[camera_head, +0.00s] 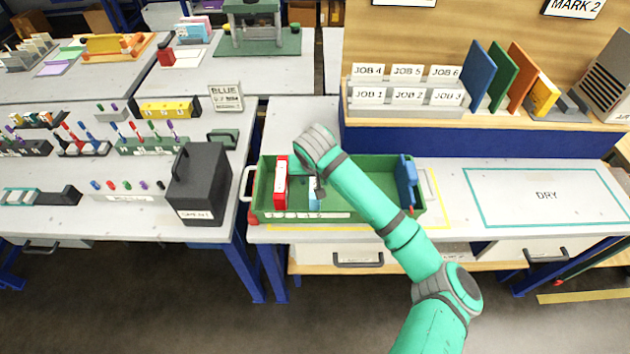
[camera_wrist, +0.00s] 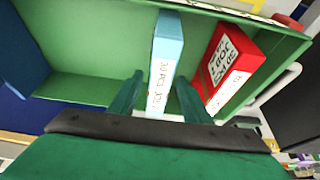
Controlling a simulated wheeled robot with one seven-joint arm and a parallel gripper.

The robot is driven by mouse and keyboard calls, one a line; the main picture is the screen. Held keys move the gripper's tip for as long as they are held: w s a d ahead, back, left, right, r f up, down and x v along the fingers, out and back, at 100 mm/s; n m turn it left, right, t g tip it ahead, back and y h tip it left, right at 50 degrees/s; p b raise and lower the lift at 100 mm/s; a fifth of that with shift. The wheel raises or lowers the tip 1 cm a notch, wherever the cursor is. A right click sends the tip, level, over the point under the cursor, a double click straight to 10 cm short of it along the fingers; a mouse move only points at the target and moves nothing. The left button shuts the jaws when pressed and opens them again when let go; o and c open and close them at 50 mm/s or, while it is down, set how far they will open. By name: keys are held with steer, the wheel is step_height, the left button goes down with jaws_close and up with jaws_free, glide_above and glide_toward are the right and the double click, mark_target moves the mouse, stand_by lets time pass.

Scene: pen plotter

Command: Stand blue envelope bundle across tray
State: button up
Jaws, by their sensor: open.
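The light blue envelope bundle (camera_head: 314,197) stands in the green tray (camera_head: 360,162), apart from the red bundle (camera_head: 280,183) to its left. In the wrist view the light blue bundle (camera_wrist: 168,45) has a white lettered edge strip and looks upright across the tray (camera_wrist: 95,45). My gripper (camera_wrist: 158,82) is open, with one finger on each side of the bundle's near end. The red bundle (camera_wrist: 230,65) is to the right there. In the head view my arm hides most of the gripper and part of the tray.
A darker blue block (camera_head: 407,180) is at the tray's right end. A black lidded box (camera_head: 198,185) stands close by on the left bench. The marked DRY area (camera_head: 545,196) on the right is empty. A job sorter (camera_head: 405,100) stands behind the tray.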

steer(key=v, duration=0.9)
